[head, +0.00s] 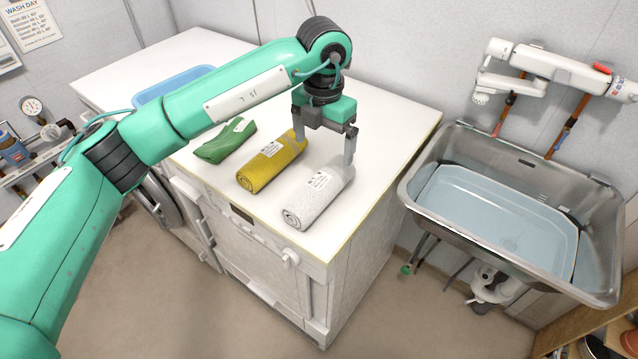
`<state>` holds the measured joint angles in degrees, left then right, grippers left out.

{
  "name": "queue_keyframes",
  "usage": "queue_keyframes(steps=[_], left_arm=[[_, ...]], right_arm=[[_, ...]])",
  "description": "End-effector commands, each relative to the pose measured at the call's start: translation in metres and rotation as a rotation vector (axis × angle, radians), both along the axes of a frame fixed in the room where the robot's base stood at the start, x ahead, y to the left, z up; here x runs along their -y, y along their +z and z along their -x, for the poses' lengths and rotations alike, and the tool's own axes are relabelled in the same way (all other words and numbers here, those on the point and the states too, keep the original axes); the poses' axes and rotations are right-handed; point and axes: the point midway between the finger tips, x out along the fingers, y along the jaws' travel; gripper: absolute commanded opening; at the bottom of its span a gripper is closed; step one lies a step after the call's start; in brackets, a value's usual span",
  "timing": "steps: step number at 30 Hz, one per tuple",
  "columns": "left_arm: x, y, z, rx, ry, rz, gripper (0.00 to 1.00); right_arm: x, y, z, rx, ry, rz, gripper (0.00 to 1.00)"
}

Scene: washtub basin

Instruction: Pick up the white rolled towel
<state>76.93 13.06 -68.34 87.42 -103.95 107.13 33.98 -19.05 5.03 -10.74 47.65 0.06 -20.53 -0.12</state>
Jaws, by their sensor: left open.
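The white rolled towel (316,198) lies on the white counter top near its front right corner, with a label on its upper side. My left gripper (323,150) points down at the towel's far end and is open. One finger is at the right by the white towel's far end, and the other is at the left by the yellow towel's far end. I cannot tell whether either finger touches a towel. My right gripper is not in view.
A yellow rolled towel (268,168) lies just left of the white one, and a green cloth (222,145) lies further left. A blue tub (172,85) is behind my left arm. A steel sink (455,150) holding a basin stands to the right.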

Motion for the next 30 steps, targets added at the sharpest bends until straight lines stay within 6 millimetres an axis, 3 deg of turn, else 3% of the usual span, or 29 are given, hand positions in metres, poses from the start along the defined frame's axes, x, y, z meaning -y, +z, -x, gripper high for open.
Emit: queue_keyframes(steps=[12,20,30], left_arm=[[-0.003,-0.068,0.0,-0.001,0.004,-0.011,0.95],[-0.003,-0.088,0.0,-0.001,0.004,-0.009,0.95],[-0.009,-0.132,0.0,0.0,0.003,-0.01,0.95]], right_arm=[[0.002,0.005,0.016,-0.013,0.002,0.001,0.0],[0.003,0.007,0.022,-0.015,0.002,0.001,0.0],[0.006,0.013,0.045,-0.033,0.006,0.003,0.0]])
